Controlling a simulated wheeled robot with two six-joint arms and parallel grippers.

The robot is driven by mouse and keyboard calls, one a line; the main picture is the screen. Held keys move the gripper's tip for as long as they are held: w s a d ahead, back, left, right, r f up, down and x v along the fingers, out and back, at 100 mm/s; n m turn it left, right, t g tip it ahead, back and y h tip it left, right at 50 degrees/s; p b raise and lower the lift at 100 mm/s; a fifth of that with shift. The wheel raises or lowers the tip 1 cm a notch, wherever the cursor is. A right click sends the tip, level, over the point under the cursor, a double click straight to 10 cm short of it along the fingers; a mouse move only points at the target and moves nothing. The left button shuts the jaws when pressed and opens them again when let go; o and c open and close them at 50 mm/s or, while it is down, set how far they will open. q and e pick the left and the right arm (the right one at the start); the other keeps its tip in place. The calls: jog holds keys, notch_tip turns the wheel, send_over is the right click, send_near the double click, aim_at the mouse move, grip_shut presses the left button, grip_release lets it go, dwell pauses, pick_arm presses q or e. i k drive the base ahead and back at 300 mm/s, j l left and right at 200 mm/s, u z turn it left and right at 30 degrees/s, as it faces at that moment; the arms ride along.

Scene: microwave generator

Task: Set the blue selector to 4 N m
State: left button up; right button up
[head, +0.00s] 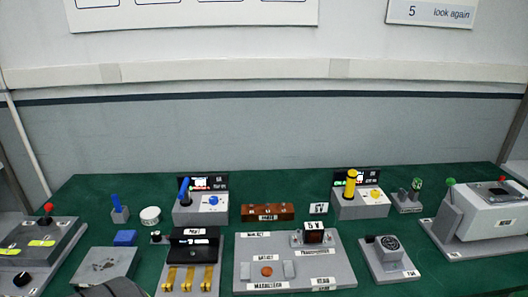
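A grey unit with a dark display panel (200,212) stands on the green table, left of centre. It bears a blue lever (184,191), roughly upright, and a round blue knob (213,200) on its front face. The display has lit marks, and small dark labels sit beside it, all too small to read. I cannot make out the knob's setting or which blue part is the selector. A similar unit (361,207) with a yellow lever (351,183) and a yellow knob stands to the right. No gripper fingers show in the view.
A brown block (268,212), a grey board with a transformer (290,272), and a black box with brass terminals (190,250) stand in front and alongside. Larger grey machines fill both ends.

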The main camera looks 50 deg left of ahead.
aim_at(213, 200)
jog(key=u, duration=2)
